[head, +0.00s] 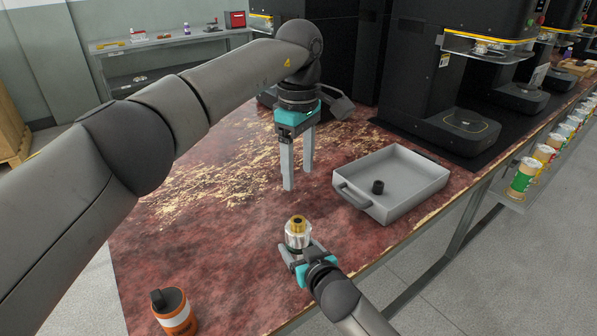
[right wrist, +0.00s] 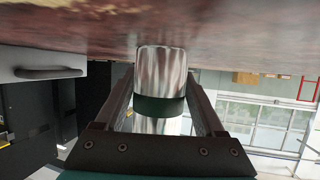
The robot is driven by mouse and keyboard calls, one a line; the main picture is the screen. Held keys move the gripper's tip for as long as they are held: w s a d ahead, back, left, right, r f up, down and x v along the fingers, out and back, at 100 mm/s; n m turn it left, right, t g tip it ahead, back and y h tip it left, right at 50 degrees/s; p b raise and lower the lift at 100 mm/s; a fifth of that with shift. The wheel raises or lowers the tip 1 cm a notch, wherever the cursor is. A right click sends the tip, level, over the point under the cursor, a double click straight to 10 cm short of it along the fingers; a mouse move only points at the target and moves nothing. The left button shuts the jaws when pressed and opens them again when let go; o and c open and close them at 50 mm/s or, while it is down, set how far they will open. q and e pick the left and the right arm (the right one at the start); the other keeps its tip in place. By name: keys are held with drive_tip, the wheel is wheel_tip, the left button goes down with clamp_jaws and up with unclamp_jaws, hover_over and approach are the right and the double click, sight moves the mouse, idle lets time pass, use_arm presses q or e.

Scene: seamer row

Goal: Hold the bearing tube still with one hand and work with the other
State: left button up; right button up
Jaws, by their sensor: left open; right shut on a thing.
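The bearing tube (head: 298,238) is a short silver cylinder with a brass-coloured piece at its top, upright near the table's front edge. My right gripper (head: 301,250) is shut around it from the front right. In the right wrist view the tube (right wrist: 161,72) shows between the fingers, shiny with a dark green band. My left gripper (head: 298,178) is open and empty, fingers pointing down, behind the tube and apart from it.
A grey tray (head: 412,203) with a handle stands to the right, holding a small black ring-like part (head: 377,187). An orange and black container (head: 174,312) stands at the front left. Black machines (head: 455,125) line the back right. The red worn table (head: 225,235) is clear at left.

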drive_tip(key=o, duration=1.5)
drive_tip(key=shift+s, duration=0.1)
